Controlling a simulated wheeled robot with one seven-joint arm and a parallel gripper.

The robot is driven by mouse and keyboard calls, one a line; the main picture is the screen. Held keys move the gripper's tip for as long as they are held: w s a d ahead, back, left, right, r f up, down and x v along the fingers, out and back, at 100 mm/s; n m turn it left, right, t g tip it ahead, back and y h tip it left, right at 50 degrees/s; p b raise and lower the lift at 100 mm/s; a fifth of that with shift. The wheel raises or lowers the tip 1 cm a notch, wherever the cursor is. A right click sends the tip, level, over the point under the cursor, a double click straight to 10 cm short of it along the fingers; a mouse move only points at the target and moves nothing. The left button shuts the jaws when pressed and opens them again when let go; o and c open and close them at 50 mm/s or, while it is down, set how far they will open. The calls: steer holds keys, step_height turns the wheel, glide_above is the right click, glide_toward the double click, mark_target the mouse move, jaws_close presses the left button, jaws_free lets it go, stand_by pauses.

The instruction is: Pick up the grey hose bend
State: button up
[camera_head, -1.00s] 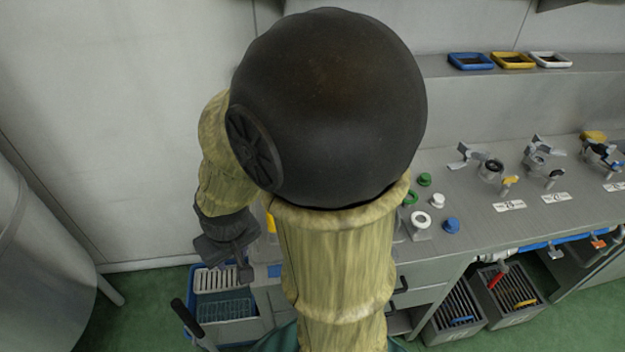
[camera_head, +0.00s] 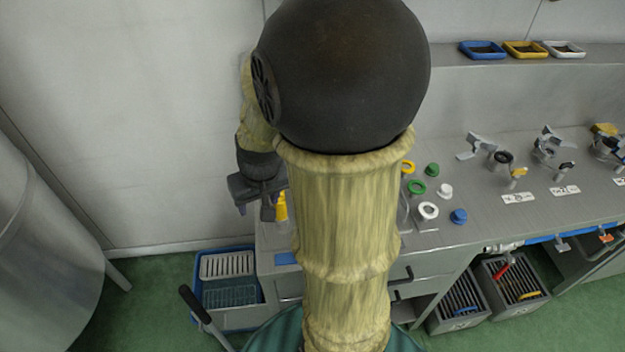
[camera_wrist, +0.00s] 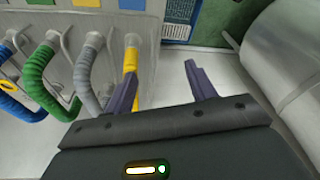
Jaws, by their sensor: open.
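The grey hose bend (camera_wrist: 86,72) shows in the wrist view, hanging in a curve from a fitting on the grey panel, between a green bend (camera_wrist: 40,78) and a yellow bend (camera_wrist: 131,58). My gripper (camera_wrist: 162,72) is open and empty, to the right of the grey bend. Its left finger overlaps the lower end of the yellow bend in the picture; I cannot tell if they touch. In the head view my gripper (camera_head: 254,208) points down at the left end of the bench, beside a yellow piece (camera_head: 281,206). My arm hides the grey bend there.
A blue bend (camera_wrist: 18,100) hangs at the far left of the wrist view. The bench (camera_head: 480,215) holds coloured rings, caps and valves. A blue crate (camera_head: 228,262) stands on the green floor below my gripper. A steel tank (camera_head: 45,230) stands at the left.

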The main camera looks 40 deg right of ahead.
steer(key=d+r+m+t, duration=0.1)
steer(key=d+r+m, duration=0.1)
steer(key=d, duration=0.8)
steer(key=w+d+r+m+t, duration=0.1)
steer(key=d+r+m, duration=0.1)
steer(key=d, duration=0.8)
steer(key=shift+d+r+m, duration=0.3)
steer(key=shift+d+r, duration=0.1)
steer(key=shift+r, duration=0.4)
steer(key=p+x, duration=0.2)
steer(key=x, duration=1)
steer(key=shift+d+f, duration=0.1)
steer(key=shift+d, duration=0.05)
